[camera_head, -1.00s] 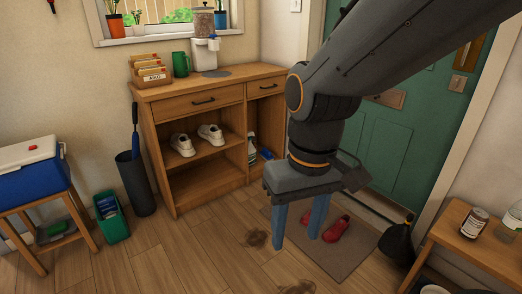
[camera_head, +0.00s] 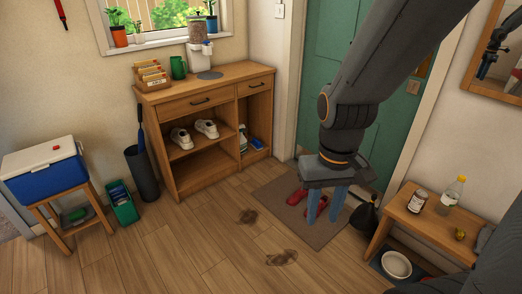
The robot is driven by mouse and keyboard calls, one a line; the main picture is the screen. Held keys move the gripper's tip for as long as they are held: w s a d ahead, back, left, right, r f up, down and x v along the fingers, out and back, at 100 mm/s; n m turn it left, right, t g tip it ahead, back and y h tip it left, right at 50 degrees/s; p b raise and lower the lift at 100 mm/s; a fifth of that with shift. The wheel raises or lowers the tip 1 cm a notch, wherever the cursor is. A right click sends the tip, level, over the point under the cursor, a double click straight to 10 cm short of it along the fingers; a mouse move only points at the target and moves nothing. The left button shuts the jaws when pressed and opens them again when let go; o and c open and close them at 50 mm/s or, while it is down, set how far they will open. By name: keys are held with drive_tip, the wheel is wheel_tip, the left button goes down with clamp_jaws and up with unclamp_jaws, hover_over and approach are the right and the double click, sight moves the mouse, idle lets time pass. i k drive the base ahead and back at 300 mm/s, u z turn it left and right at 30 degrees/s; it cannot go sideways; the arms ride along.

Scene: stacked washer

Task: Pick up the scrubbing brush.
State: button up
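My gripper (camera_head: 325,215) points down at right of centre, in front of the door mat. Its two blue-grey fingers are apart, with nothing seen held between them. I cannot make out the scrubbing brush for certain. A small blue item (camera_head: 256,143) lies in the cabinet's lower right compartment, beside a bottle, far to the left of my gripper. A small green item (camera_head: 75,215) lies on the low shelf of the stand under the cooler. Either is too small to identify.
The wooden cabinet (camera_head: 205,184) stands against the wall with white shoes (camera_head: 206,128) inside. Red shoes (camera_head: 298,196) lie on the mat (camera_head: 270,196) behind my gripper. A side table (camera_head: 445,232) with a jar and bottle stands right, above a white bowl (camera_head: 396,265). The middle floor is clear but stained.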

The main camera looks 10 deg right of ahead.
sight(256, 144)
drive_tip(key=u, duration=1.1)
drive_tip(key=i, duration=1.85)
drive_tip(key=z, duration=0.55)
drive_tip(key=i, duration=1)
drive_tip(key=z, duration=1)
drive_tip(key=i, duration=0.3)
drive_tip(key=z, duration=0.25)
